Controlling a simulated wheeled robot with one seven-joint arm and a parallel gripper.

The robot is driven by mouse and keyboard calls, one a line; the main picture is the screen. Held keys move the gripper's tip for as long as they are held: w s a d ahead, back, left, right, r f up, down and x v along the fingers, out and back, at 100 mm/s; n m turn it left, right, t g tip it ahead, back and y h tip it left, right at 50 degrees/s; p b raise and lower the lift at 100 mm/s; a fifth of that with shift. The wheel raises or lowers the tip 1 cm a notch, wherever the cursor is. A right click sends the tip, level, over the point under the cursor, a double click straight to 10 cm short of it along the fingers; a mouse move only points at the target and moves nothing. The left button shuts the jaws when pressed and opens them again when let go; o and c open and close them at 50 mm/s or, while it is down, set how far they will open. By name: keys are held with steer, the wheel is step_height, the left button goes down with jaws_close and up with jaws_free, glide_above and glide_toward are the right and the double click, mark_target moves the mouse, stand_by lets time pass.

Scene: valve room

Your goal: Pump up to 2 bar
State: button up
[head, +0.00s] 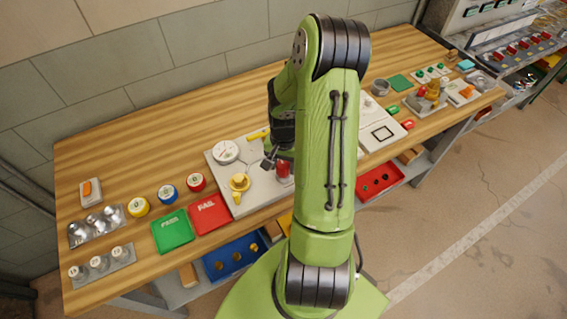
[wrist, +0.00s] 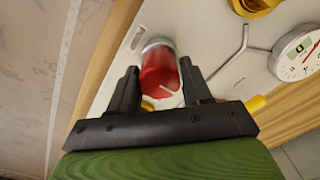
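A white plate (head: 222,169) on the bench carries a round white pressure gauge (head: 226,151), a yellow fitting (head: 240,183) and a red cylinder (head: 283,170). The gauge (wrist: 298,52) shows partly in the wrist view, with a red needle; its reading is too small to tell. My gripper (wrist: 158,78) is open, its two black fingers apart on either side of the red cylinder (wrist: 158,72). I see gaps beside the cylinder and cannot tell any contact. A thin bent pipe runs across the plate towards the gauge. My arm hides part of the plate in the head view.
A yellow handle (head: 258,135) lies by the plate's back edge. Left of the plate are a red FAIL pad (head: 209,214), a green PASS pad (head: 172,231) and several coloured jars. A white device (head: 384,132) stands right of my arm. The bench's back strip is clear.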

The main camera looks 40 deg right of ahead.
steer(key=c, duration=0.6)
steer(key=shift+m, duration=0.4)
steer(key=m+b, duration=0.2)
steer(key=m, duration=0.2)
steer(key=shift+d+m, duration=0.1)
steer(key=shift+m, duration=0.3)
steer(key=m+b, duration=0.2)
steer(key=m, duration=0.4)
steer(key=shift+s+m, duration=0.1)
steer(key=shift+m, duration=0.2)
steer(key=o, duration=1.1)
